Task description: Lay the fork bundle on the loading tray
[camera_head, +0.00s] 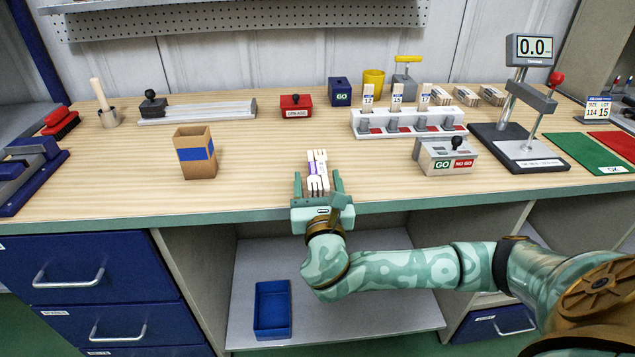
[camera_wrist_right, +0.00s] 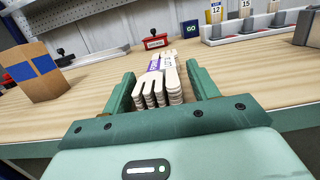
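The fork bundle (camera_head: 317,172), a stack of pale wooden forks with a purple-and-white band, lies on the wooden bench near its front edge. It also shows in the right wrist view (camera_wrist_right: 160,85), tines toward me. My right gripper (camera_head: 318,180) is open, with one green finger on each side of the bundle and small gaps showing between. A long grey tray-like piece (camera_head: 205,110) with a black knob lies at the back left; I cannot tell whether it is the loading tray. My left gripper is out of view.
A cardboard box (camera_head: 195,155) with a blue band stands left of the bundle. A white rack (camera_head: 400,125) and a GO/NO GO block (camera_head: 447,158) stand to the right. A red block (camera_head: 296,106) stands behind. The bench between box and bundle is clear.

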